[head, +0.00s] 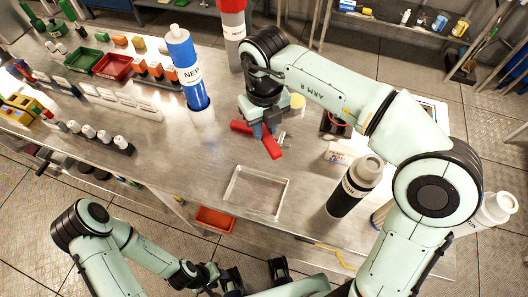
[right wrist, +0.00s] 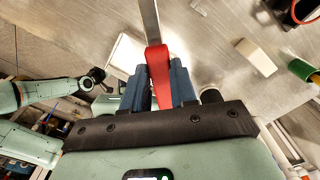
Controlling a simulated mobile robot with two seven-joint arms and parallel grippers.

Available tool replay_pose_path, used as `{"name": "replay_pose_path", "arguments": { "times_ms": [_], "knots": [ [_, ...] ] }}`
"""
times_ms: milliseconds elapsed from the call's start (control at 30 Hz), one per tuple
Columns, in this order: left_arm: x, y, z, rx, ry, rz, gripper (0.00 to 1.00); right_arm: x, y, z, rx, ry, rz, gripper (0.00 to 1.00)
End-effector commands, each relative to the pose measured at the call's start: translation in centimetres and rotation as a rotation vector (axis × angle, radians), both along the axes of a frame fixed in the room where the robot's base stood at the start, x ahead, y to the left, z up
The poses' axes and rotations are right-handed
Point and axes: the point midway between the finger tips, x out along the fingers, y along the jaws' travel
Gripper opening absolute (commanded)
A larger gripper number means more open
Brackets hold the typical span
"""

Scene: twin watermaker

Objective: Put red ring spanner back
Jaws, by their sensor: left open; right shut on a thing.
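My right gripper (head: 262,130) is above the middle of the bench and shut on the red ring spanner (head: 272,148). In the right wrist view the spanner's red grip (right wrist: 158,62) is between the dark fingers, with a flat metal shank (right wrist: 151,22) reaching to the top edge. The ring end is out of that view. A shallow pale tray (head: 232,190) lies on the bench just below the gripper in the picture. My left gripper (head: 255,274) is open at the bottom edge, apart from the bench top and partly cut off. The spanner's storage place cannot be made out.
A blue-and-white cylinder (head: 186,65) stands left of my right gripper. A black bottle (head: 350,190) stands right of the tray, near my right arm. Green (head: 84,59) and red (head: 112,66) bins are at the far left. An orange-red bin (head: 215,220) is below the front edge.

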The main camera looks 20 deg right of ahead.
Motion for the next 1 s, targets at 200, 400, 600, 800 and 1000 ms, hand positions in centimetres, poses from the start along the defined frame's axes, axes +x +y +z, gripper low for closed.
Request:
{"name": "replay_pose_path", "arguments": {
  "times_ms": [200,400,600,800,1000],
  "knots": [
    [-0.5,0.0,-1.6,0.000,0.006,0.000,0.43,0.0,-0.1,-5.3,-0.002,0.003,0.000,0.00],
    [-0.6,0.0,-1.9,0.000,0.007,0.000,0.43,0.1,0.0,-6.8,-0.001,0.000,0.000,0.00],
    [-0.8,0.0,-2.6,0.000,0.009,-0.001,0.43,0.0,-0.1,-9.3,-0.002,0.004,0.000,0.00],
    [-0.9,0.0,-3.0,0.000,0.010,0.000,0.43,0.1,0.0,-11.0,0.000,-0.001,-0.001,0.00],
    [-0.9,0.0,-2.9,0.000,0.010,0.000,0.43,0.1,0.0,-10.9,0.000,-0.001,-0.001,0.00]
  ]
}}
